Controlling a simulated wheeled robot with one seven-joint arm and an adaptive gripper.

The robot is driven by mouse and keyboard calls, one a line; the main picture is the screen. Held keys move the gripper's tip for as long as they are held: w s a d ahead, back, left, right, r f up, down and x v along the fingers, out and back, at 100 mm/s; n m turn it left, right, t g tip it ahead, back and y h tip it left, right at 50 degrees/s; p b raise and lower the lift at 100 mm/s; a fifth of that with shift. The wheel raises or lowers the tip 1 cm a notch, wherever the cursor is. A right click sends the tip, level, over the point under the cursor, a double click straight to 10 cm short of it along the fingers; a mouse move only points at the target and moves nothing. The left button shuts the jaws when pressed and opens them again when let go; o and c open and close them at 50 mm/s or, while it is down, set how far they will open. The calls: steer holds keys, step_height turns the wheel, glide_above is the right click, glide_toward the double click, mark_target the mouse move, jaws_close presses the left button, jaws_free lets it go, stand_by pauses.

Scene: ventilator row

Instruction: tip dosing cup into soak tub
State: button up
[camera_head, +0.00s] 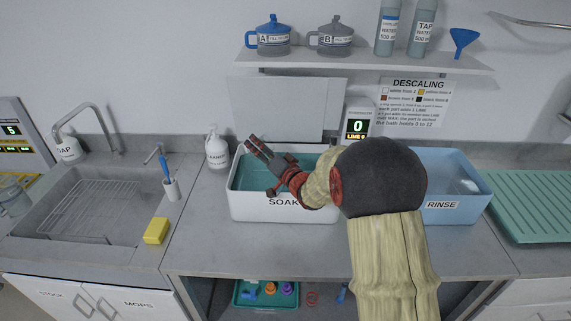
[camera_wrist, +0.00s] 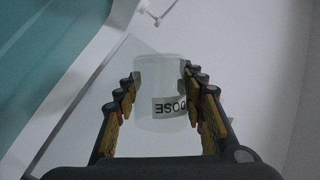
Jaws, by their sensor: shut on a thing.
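The soak tub (camera_head: 250,207) is a white, open tub of teal liquid labelled SOAK, on the counter in the middle of the head view. My gripper (camera_head: 258,148) reaches in from the right, with its fingers over the tub's back left part. In the wrist view my gripper (camera_wrist: 161,78) is shut on the dosing cup (camera_wrist: 160,105), a clear cup whose label reads upside down there. I cannot make out the cup in the head view, nor tell its tilt or contents. The tub's teal liquid (camera_wrist: 40,60) shows at the left of the wrist view.
A blue RINSE tub (camera_head: 442,204) stands to the right, partly behind my arm. A white bottle (camera_head: 217,149) stands close by the soak tub's left. A yellow sponge (camera_head: 157,231) lies near the sink (camera_head: 85,210). A display reading 0 (camera_head: 358,127) and a shelf (camera_head: 365,61) are behind.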

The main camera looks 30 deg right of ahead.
mark_target(249, 152)
steer(key=shift+r+n+p, duration=0.4)
steer(key=shift+r, duration=0.2)
steer(key=shift+a+f+n+g+p, duration=0.1)
steer(key=shift+n+g+p, duration=0.2)
steer(key=shift+g+p, duration=0.1)
steer(key=a+f+n+g, duration=0.1)
steer(key=w+a+f+n, duration=0.1)
steer(key=a+f+n+g+h, duration=0.1)
steer(key=shift+w+n+g, duration=0.3)
steer(key=shift+n, duration=0.1)
steer(key=n+b, duration=0.1)
steer(key=b, duration=0.1)
steer(key=w+a+f+n+g+h+b, duration=0.1)
steer(key=shift+a+f+h+b, duration=0.25)
steer(key=shift+a+h+b, duration=0.05)
steer(key=shift+b, duration=0.1)
steer(key=shift+g, duration=0.3)
